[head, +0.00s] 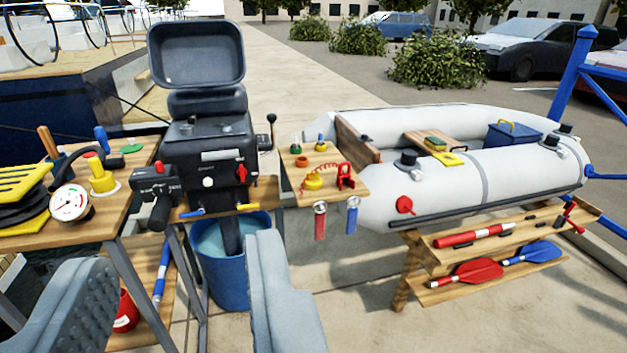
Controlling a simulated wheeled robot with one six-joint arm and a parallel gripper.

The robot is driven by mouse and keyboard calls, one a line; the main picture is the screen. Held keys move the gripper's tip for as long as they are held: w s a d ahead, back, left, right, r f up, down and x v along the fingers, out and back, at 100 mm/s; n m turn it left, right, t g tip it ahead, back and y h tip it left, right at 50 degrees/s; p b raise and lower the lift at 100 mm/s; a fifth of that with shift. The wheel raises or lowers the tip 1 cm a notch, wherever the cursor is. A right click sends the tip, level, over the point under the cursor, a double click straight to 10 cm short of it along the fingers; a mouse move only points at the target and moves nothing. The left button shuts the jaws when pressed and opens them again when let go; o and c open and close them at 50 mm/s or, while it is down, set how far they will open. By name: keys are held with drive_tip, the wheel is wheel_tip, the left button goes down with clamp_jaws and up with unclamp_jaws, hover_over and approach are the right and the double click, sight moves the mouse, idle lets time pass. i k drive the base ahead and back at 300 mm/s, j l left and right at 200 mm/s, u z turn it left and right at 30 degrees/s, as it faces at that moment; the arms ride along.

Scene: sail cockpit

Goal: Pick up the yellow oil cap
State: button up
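Several small yellow things are in view, and I cannot tell for sure which is the oil cap. A round yellow piece (313,182) sits on the small wooden shelf right of the outboard motor, beside a red coiled cord (325,168). A small yellow-topped item (320,146) stands further back on that shelf.
The black outboard motor (208,150) stands upright with its cover raised, its leg in a blue bucket (222,275). A pressure gauge (70,203) is on the left bench (90,228). A grey inflatable boat (450,195) and a paddle rack (480,250) fill the right.

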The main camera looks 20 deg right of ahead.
sight(315, 183)
drive_tip(key=i+l, duration=0.9)
